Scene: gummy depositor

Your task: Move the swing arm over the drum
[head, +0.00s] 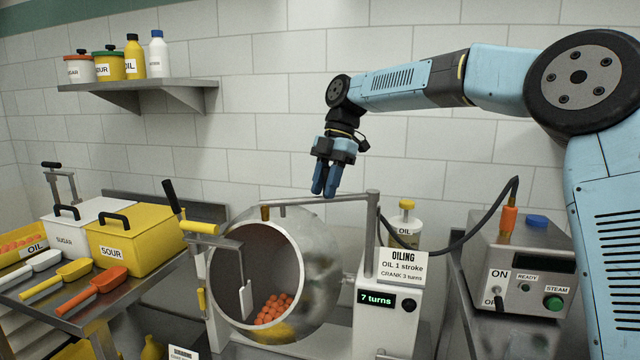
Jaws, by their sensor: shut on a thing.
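The swing arm (290,202) is a thin grey bar. It runs left from a post (371,230) on the white control box, and its free end carries a small brass-coloured tip. In this view the bar crosses the upper part of the drum (322,260), a shiny metal pan whose open mouth holds orange gummies (273,309). My gripper (324,192) points down from above, its blue fingers closed at the middle of the bar. The fingers hide a little of the bar where they meet it.
A control box (388,325) reads "7 turns", with an "OILING" sign (403,266) above. An oil bottle (406,228) and a steam unit (525,265) with a black hose stand right.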

